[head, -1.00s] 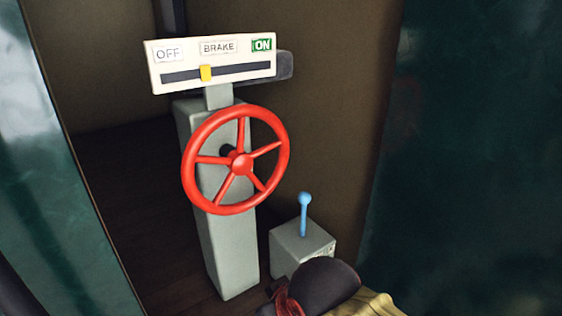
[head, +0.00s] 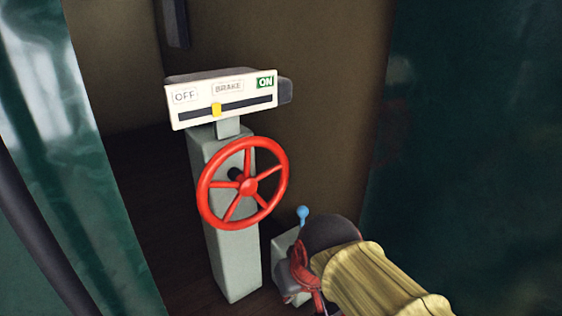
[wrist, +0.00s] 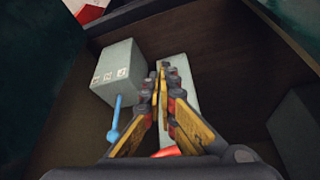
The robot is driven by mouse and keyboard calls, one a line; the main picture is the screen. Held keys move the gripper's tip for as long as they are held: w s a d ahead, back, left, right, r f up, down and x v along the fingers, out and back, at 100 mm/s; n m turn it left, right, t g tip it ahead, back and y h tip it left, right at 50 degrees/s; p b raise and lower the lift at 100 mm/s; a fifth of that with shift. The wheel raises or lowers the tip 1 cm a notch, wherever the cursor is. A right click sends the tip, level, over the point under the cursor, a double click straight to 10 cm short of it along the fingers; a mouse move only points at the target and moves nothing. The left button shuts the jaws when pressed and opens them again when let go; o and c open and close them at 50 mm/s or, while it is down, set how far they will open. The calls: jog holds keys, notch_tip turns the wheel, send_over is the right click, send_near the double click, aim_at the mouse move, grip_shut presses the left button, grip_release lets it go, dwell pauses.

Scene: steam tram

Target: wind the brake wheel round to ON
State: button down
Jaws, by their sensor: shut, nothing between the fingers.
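The red five-spoked brake wheel (head: 248,187) stands upright on the front of a grey pillar (head: 234,270). Above it is a white BRAKE panel (head: 222,98), OFF at left and ON in green at right. Its yellow marker (head: 216,110) sits a little left of the slot's middle. In the wrist view, my gripper (wrist: 158,68) is shut and empty, in front of a pale grey upright shape that looks like the pillar. A bit of red, likely the wheel (wrist: 168,152), shows below the fingers. In the head view my arm is right of the wheel; the fingertips cannot be made out.
A grey box (wrist: 115,75) with a blue lever (wrist: 115,118) stands close to the left of my fingers. The head view shows the lever's blue knob (head: 303,212), the box partly behind my arm. Dark green panels (head: 470,150) flank both sides. Dark floor lies left of the pillar.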

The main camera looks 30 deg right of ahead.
jog(key=w+d+r+p, duration=0.4)
jog(key=r, duration=0.5)
jog(key=w+d+r+n+t+y+p, duration=0.1)
jog(key=w+d+r+p, duration=0.3)
jog(key=r, duration=0.5)
jog(key=w+d+r+p, duration=0.3)
jog(key=d+r+p, duration=0.15)
jog(key=r, duration=0.45)
jog(key=n+p, duration=0.1)
jog(key=p, duration=0.1)
send_near(281, 176)
jog(key=shift+y, duration=0.4)
jog(key=f, duration=0.2)
jog(key=w+a+f, duration=0.1)
jog(key=f, duration=0.1)
jog(key=w+f, duration=0.1)
jog(key=f, duration=0.2)
jog(key=shift+a, duration=0.4)
jog(key=shift+r, duration=0.15)
